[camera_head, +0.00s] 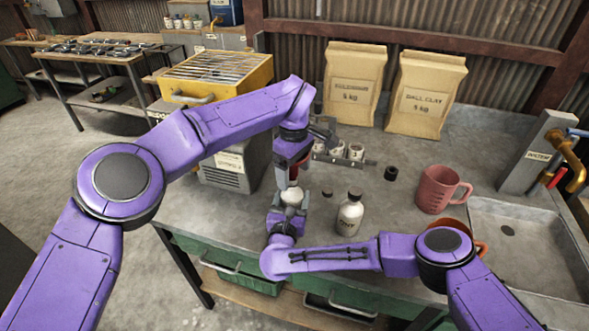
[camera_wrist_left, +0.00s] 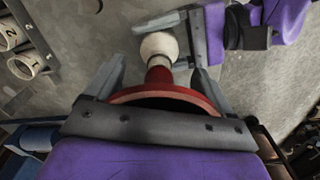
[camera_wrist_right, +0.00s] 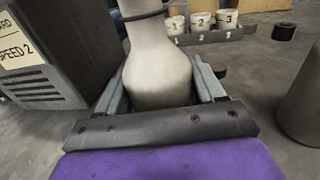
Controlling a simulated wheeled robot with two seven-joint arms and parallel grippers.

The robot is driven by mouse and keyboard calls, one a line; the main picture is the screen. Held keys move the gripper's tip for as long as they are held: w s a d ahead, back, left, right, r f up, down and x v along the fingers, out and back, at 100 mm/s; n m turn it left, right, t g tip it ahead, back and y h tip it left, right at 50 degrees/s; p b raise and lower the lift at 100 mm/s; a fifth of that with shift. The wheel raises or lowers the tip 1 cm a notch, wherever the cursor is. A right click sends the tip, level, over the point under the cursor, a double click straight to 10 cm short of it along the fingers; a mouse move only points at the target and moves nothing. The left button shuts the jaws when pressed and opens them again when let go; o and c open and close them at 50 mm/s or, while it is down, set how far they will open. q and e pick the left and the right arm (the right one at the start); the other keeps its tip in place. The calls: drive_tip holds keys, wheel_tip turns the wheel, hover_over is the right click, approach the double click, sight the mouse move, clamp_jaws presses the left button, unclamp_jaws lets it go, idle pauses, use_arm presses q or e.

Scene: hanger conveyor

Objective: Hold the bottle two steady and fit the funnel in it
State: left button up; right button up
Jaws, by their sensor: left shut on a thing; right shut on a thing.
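My left gripper (camera_wrist_left: 160,90) is shut on the red funnel (camera_wrist_left: 158,76), and its wide rim faces the left wrist camera. My right gripper (camera_wrist_right: 160,92) is shut on the pale bottle two (camera_wrist_right: 158,72), held upright between its fingers. In the head view the funnel (camera_head: 294,172) is directly above the bottle (camera_head: 292,196). In the left wrist view the funnel's narrow end meets the top of the bottle (camera_wrist_left: 158,44). I cannot tell how deep the spout sits, as the funnel hides the mouth.
A second pale bottle (camera_head: 350,215) with a dark cap stands just right of my right gripper. A red mug (camera_head: 440,190) and a sink (camera_head: 520,240) are further right. A rack of numbered cups (camera_head: 345,158) and two paper sacks (camera_head: 352,85) stand behind. A grey machine (camera_head: 232,165) stands left.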

use_arm(q)
drive_tip(key=shift+f, duration=0.55)
drive_tip(key=o, duration=0.7)
drive_tip(key=shift+o, duration=0.6)
wheel_tip(320, 180, up, 12)
use_arm(e)
drive_tip(key=o, duration=1.1)
